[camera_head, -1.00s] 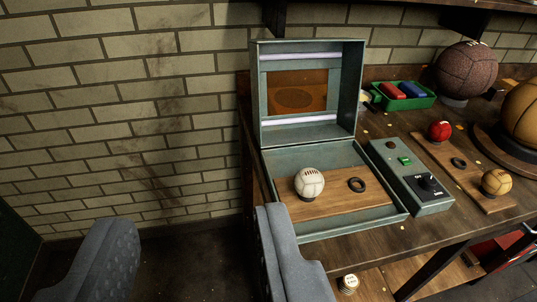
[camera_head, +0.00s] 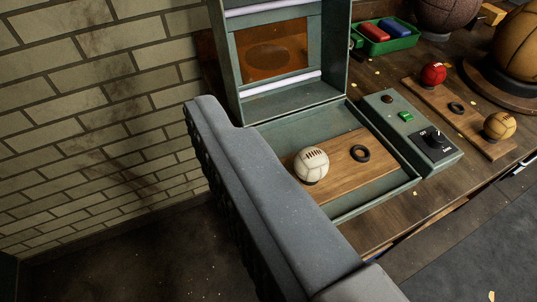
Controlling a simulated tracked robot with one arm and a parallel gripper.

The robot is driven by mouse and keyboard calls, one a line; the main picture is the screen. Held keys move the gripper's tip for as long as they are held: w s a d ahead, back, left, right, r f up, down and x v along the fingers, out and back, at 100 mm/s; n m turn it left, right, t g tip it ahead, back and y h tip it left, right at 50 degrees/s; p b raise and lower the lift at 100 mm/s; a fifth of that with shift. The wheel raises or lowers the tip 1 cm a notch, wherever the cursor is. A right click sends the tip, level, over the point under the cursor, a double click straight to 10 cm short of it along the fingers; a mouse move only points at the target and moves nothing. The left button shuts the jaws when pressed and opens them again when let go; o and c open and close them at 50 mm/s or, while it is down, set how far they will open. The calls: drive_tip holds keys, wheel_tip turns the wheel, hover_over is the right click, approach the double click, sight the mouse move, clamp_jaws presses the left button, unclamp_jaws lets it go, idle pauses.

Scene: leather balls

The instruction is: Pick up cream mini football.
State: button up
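The cream mini football (camera_head: 311,165) is a small white-cream ball with dark lacing. It sits on a wooden board (camera_head: 345,182) inside the open grey-green case (camera_head: 375,207). My gripper (camera_head: 255,190) shows as one large grey finger, running from upper left to lower right. Its dark ribbed inner side faces left, with bare floor showing beside it, so it is open and empty on that side. The other finger is out of view. In the picture the finger lies left of and below the ball, apart from it, and covers the case's near left corner.
The raised lid (camera_head: 337,55) stands behind the ball. A control box (camera_head: 410,130), a red ball (camera_head: 433,73), a tan ball (camera_head: 499,126) and a green tray (camera_head: 395,45) are farther right. A brick wall (camera_head: 90,100) is at left.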

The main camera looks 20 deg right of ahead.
sight(306, 173)
drive_tip(key=w+a+f+m+p, duration=0.25)
drive_tip(key=w+p, duration=0.45)
drive_tip(key=w, duration=0.5)
drive_tip(key=w+d+f+m+h+p, duration=0.35)
drive_tip(key=w+f+m+p, duration=0.2)
drive_tip(key=f, duration=0.35)
drive_tip(key=s+d+f+m+g+h+p, duration=0.2)
drive_tip(key=s+d+f+g+h+p, duration=0.15)
drive_tip(key=d+f+p, duration=0.35)
drive_tip(key=s+d+f+m+g+h+p, duration=0.2)
drive_tip(key=s+d+f+g+h, duration=0.15)
drive_tip(key=d+f, duration=0.4)
drive_tip(key=shift+h, duration=0.45)
drive_tip(key=w+d+f, duration=0.2)
drive_tip(key=f, duration=0.1)
drive_tip(key=w+d+f, duration=0.1)
drive_tip(key=w, duration=0.1)
drive_tip(key=shift+f, duration=0.3)
drive_tip(key=shift+b+x, duration=0.35)
drive_tip(key=shift+x, duration=2.9)
drive_tip(key=c, duration=1.2)
drive_tip(key=shift+o, duration=0.2)
drive_tip(key=shift+r, duration=0.15)
